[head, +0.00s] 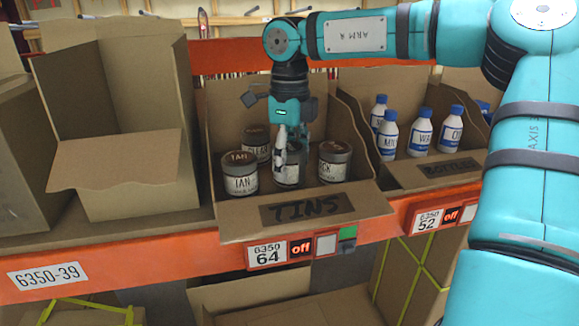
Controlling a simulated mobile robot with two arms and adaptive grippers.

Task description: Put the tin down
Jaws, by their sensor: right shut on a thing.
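My right gripper (282,150) reaches down into the cardboard box marked TINS (377,205). It is shut on a tin (289,176), which it partly hides. The held tin is upright, low in the box, between a tin on the left (240,174) and a tin on the right (334,162). Another tin (256,141) stands behind. I cannot tell whether the held tin touches the box floor. My left gripper is not in view.
A box of white bottles with blue caps (447,172) stands to the right. An empty open box (120,205) stands to the left. The orange shelf edge (170,258) runs along the front. The tin box's side walls rise close around my gripper.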

